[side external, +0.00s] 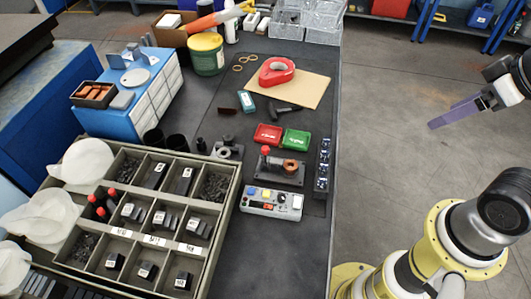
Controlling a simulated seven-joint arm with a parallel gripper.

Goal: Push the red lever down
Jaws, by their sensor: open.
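The red lever (266,152) is a red-knobbed upright handle on a small dark fixture (281,177) near the right edge of the bench. A copper-coloured ring (290,166) sits on the fixture beside it. The lever stands raised, with its knob at the top. My gripper (434,124), with long purple fingers, is at the right, out over the floor beyond the bench edge. It is open, well apart from the lever, and holds nothing visible.
A grey control box (272,203) with coloured buttons lies in front of the fixture. Red (268,135) and green (294,141) boxes lie behind it. A dark block with shiny parts (322,165) stands to its right. A compartment tray (222,215) fills the left.

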